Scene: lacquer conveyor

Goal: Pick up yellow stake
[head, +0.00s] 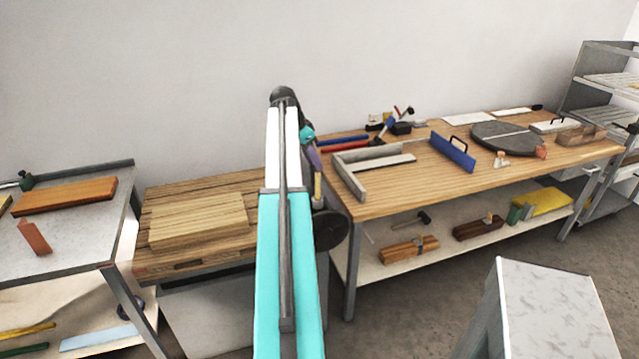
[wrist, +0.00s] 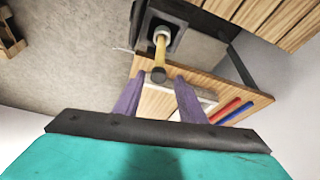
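The yellow stake (wrist: 160,50) shows in the wrist view with a dark round end towards me and its other end at a pale ring on a dark square stand (wrist: 178,42). In the head view the stake (head: 318,188) is a short yellow upright piece just below my gripper (head: 316,170), above a dark round part. My gripper's purple fingers (wrist: 158,86) are spread apart in the wrist view, and the stake's dark end appears between their tips. I see no contact between the fingers and the stake.
A long wooden workbench (head: 440,185) is to the right, with a red bar (head: 346,146), a blue bar (head: 343,139) and a grey frame (head: 345,180) near its left end. A lower wooden table (head: 165,252) and a grey table (head: 60,255) are to the left.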

